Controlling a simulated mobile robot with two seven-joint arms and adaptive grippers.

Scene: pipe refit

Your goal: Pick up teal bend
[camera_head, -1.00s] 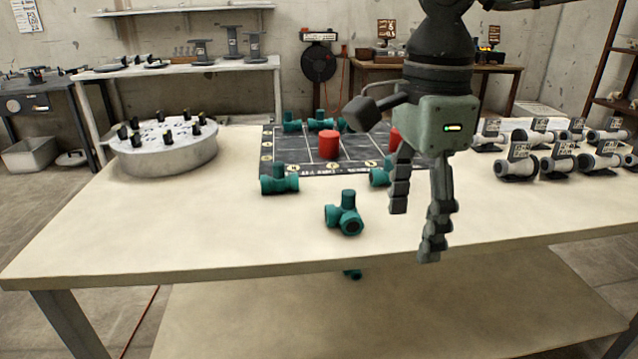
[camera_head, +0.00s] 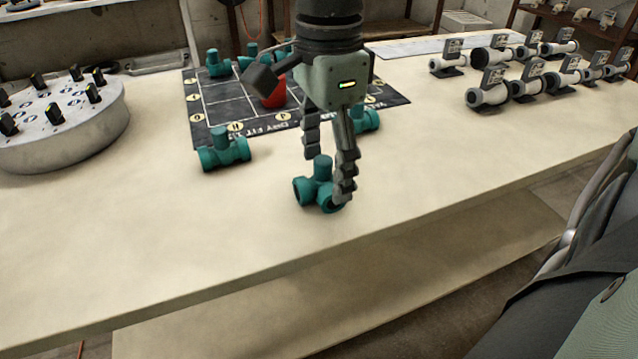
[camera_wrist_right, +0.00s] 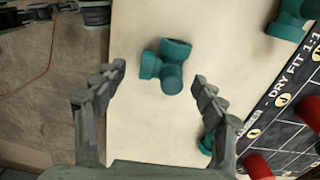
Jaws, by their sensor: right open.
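A teal pipe fitting (camera_head: 320,170) lies on the pale table near its front edge, with one stub pointing up. In the right wrist view this fitting (camera_wrist_right: 172,80) lies beyond and between my fingertips. My right gripper (camera_head: 328,178) is open and points down at it; one finger overlaps the fitting's right side in the head view. In the right wrist view the gripper (camera_wrist_right: 158,73) holds nothing, and bare table shows between each finger and the fitting. Whether this fitting is the bend I cannot tell; it looks branched. My left gripper is not in view.
A dark marked mat (camera_head: 210,120) bears several teal fittings and a red cylinder (camera_head: 272,97). Another teal fitting (camera_head: 222,152) sits at its front edge. A round grey fixture (camera_head: 60,145) stands left; several white pipe pieces (camera_head: 525,85) stand right. The front table is clear.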

